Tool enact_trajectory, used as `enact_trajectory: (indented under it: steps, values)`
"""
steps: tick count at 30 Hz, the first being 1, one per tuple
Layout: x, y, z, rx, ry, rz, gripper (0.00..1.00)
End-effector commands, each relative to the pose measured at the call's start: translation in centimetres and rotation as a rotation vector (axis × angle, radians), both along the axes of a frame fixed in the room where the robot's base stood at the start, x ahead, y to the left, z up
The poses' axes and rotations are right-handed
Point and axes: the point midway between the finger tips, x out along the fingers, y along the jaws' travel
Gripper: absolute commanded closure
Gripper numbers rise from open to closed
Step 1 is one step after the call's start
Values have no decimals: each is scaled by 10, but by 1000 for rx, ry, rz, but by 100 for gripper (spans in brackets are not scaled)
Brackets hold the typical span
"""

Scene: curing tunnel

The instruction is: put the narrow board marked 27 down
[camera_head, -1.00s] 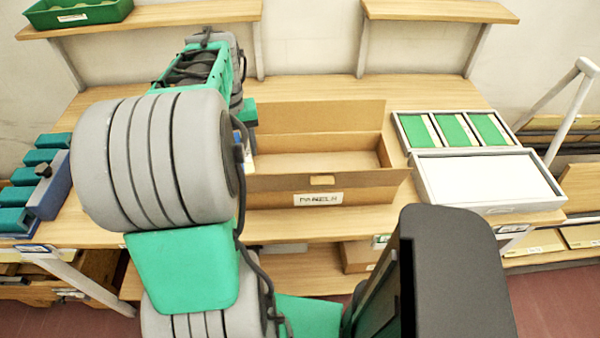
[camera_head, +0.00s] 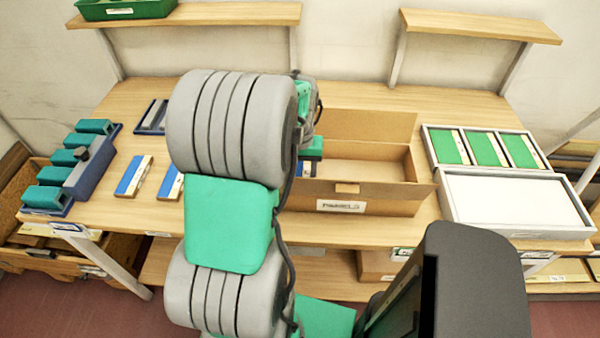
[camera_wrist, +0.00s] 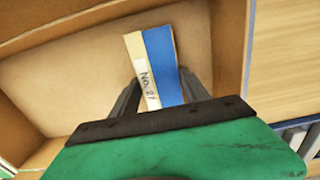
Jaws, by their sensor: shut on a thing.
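The narrow board marked No. 27 (camera_wrist: 157,60), blue with a pale wood strip and a white label, is between the fingers of my gripper (camera_wrist: 158,90) in the wrist view. My gripper is shut on it. Behind the board, the wrist view shows the inside of an open cardboard box (camera_wrist: 75,75). The box also stands on the bench in the head view (camera_head: 285,195). In the head view my arm hides most of my gripper at the box's left end. I cannot tell how far the board is above the box floor.
Two narrow blue boards (camera_head: 133,176) lie on the bench left of my arm. A blue rack with green blocks (camera_head: 85,175) stands farther left. A white-framed tray with green panels (camera_head: 430,150) and a white panel (camera_head: 515,202) are right of the box.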

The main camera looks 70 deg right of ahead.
Motion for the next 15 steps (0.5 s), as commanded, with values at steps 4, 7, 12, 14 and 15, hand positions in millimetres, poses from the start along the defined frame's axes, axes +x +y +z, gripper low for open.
enact_trajectory:
  steps: [4, 7, 12, 14, 15]
  values:
    - [0, 0, -3, 0, 0, 0, 94]
    - [0, 0, -3, 0, 0, 0, 41]
    - [0, 0, -3, 1, 0, 0, 28]
    - [0, 0, -3, 1, 0, 0, 24]
    - [0, 0, -3, 0, 0, 0, 24]
